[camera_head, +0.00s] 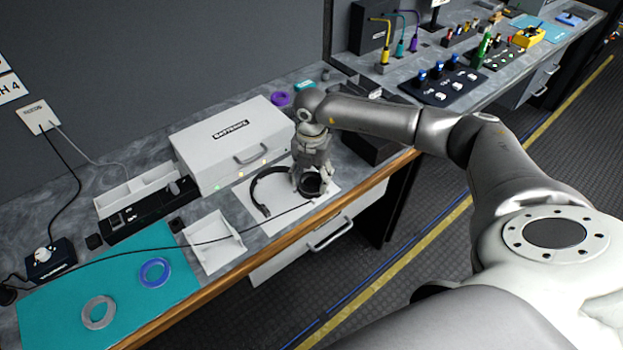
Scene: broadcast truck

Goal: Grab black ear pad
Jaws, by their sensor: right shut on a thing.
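A black headset (264,187) lies on a white sheet on the grey counter, its band curving to the left of my right gripper. A black ear pad (312,185) shows as a dark ring at the right end of the headset. My right gripper (311,184) points down over it and is shut on it. The gripper's fingers hide part of the ring, and I cannot tell whether the pad is apart from the headset. My left gripper is out of view.
A white battery case (222,140) stands just behind. A white open tray (214,242) sits to the left. A teal mat (128,290) holds a blue ring (154,272) and a grey ring (98,312). A black cable crosses the counter. A dark bin (375,140) stands right of the gripper.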

